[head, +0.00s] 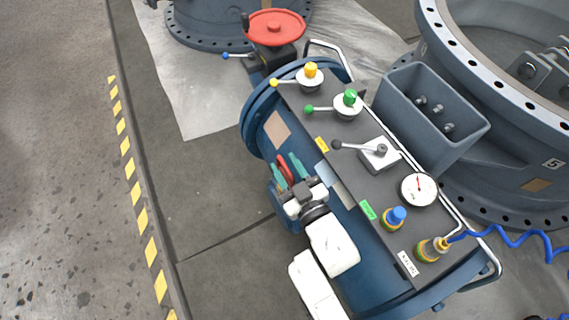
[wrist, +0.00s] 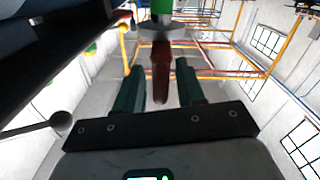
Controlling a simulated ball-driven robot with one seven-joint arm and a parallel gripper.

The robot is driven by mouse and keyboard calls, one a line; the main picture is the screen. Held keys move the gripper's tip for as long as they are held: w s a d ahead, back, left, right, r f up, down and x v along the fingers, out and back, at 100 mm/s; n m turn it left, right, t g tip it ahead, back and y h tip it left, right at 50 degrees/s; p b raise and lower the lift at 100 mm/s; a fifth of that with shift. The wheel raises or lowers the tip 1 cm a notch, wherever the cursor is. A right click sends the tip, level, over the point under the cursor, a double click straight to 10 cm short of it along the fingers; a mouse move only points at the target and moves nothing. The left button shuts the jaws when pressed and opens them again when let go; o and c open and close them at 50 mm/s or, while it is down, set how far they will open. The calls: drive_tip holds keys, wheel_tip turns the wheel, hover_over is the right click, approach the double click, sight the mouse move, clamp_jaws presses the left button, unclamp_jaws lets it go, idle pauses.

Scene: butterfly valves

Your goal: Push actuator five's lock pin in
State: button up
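The actuator is a blue cylinder (head: 345,237) with a dark panel on top, beside the valve marked 5 (head: 553,163) in the head view. My gripper (head: 289,168) is at its near left side, its teal fingers on either side of a red piece (head: 285,168). In the wrist view the red piece (wrist: 161,72) hangs between the fingers of my gripper (wrist: 160,80), with a gap on each side, so the gripper looks open. A green part (wrist: 161,8) is above it. No label shows whether the red piece is the lock pin.
The panel carries a yellow knob (head: 311,71), green knob (head: 349,97), grey lever (head: 362,148), gauge (head: 419,189), blue-capped fitting (head: 394,218) and hose fitting (head: 432,249). A red handwheel (head: 274,27) stands behind. The floor on the left is clear.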

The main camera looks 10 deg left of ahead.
drive_tip(key=shift+w+a, duration=0.45)
drive_tip(key=shift+w, duration=0.1)
drive_tip(key=shift+c, duration=0.4)
clamp_jaws()
drive_tip(key=shift+d, duration=0.1)
